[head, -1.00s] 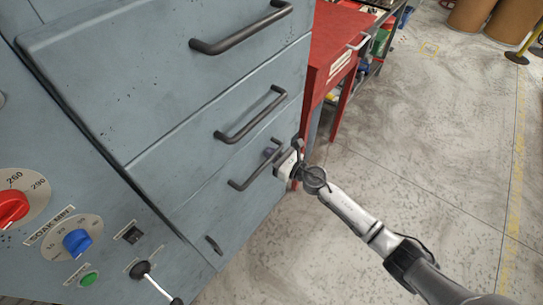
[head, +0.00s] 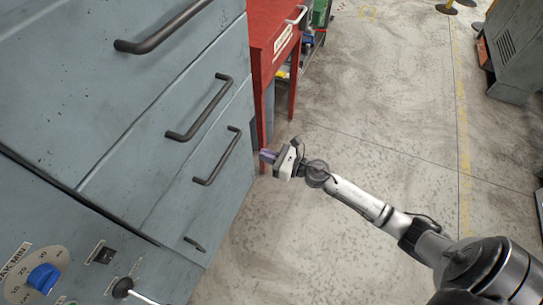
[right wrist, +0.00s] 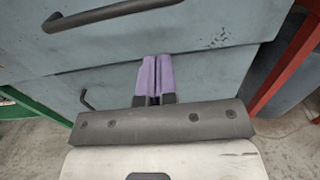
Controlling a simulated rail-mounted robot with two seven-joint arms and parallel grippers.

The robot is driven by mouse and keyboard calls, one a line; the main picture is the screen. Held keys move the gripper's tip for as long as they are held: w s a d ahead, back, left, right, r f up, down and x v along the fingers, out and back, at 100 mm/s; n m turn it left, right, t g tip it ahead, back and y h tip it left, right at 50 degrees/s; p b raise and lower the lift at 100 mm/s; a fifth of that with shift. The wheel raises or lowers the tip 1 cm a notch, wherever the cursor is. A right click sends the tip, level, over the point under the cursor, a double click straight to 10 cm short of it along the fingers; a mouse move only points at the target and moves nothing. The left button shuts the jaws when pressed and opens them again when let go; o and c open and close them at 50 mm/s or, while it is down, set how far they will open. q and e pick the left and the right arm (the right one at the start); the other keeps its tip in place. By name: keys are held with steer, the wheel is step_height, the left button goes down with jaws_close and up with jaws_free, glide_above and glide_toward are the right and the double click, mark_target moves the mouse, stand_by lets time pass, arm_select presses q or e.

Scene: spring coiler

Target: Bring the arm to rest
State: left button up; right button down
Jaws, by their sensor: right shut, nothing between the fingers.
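My right arm comes in from the lower right in the head view. Its gripper (head: 268,156) is in front of the lower drawers of the grey-blue cabinet (head: 140,150), just right of the lower drawer's dark bar handle (head: 218,157), and apart from it. In the right wrist view the purple fingers (right wrist: 156,78) are together with nothing between them, and the cabinet face (right wrist: 220,70) lies beyond them. My left gripper is not in view.
A red workbench (head: 270,45) stands beside the cabinet at the back. Control knobs, including a blue one (head: 43,278), and a lever (head: 122,288) are at the lower left. Open concrete floor (head: 370,110) lies to the right, with a grey-green machine (head: 516,50) far right.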

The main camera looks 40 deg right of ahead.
steer(key=shift+v, duration=0.9)
